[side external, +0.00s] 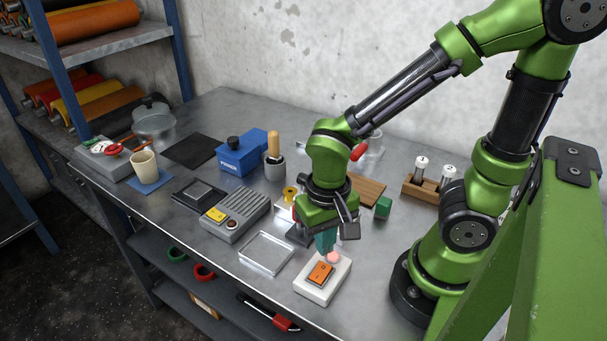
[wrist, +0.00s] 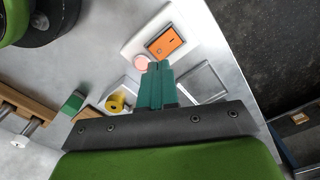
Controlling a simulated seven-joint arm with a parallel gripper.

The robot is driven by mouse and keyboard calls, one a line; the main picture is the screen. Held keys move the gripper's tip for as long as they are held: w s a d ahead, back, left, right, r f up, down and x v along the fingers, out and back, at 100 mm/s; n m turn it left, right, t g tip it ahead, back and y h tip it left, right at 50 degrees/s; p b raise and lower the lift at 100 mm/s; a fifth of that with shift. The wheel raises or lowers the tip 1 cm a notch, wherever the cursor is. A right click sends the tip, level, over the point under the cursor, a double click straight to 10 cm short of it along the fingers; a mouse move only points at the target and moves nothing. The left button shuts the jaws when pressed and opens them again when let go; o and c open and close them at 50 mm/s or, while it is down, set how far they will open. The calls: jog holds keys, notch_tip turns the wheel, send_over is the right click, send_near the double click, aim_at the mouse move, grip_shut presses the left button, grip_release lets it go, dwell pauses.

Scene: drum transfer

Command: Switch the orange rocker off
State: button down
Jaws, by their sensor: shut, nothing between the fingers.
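The orange rocker (side external: 320,273) sits on a white box (side external: 313,291) near the front edge of the bench. A round pink button or lamp (side external: 334,257) is on the same box, behind the rocker. In the wrist view the rocker (wrist: 166,43) shows small marks on its face, and the pink disc (wrist: 141,62) is beside it. My gripper (side external: 326,251) has teal fingers pointing down close to the pink disc, behind the rocker. In the wrist view the fingers (wrist: 158,66) are together and empty. I cannot tell whether the fingertips touch the box.
A clear shallow tray (side external: 266,253) lies left of the white box. A grey ribbed device with a yellow switch (side external: 216,214) is farther left. A green cube (side external: 384,207) and a wooden rack (side external: 428,187) with vials stand behind. Bare bench lies right of the box.

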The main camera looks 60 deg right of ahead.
jog(key=shift+r, duration=2.1)
jog(key=w+d+r+n+t+y, duration=0.1)
jog(key=d+r+t, duration=0.1)
jog(key=r, duration=0.3)
jog(key=w+d+r+n+t+y, duration=0.1)
jog(key=w+d+r+t, duration=0.1)
jog(key=r+t, duration=0.3)
jog(key=shift+w+d+r, duration=0.3)
jog(key=shift+d+r, duration=0.2)
jog(key=shift+d, duration=0.3)
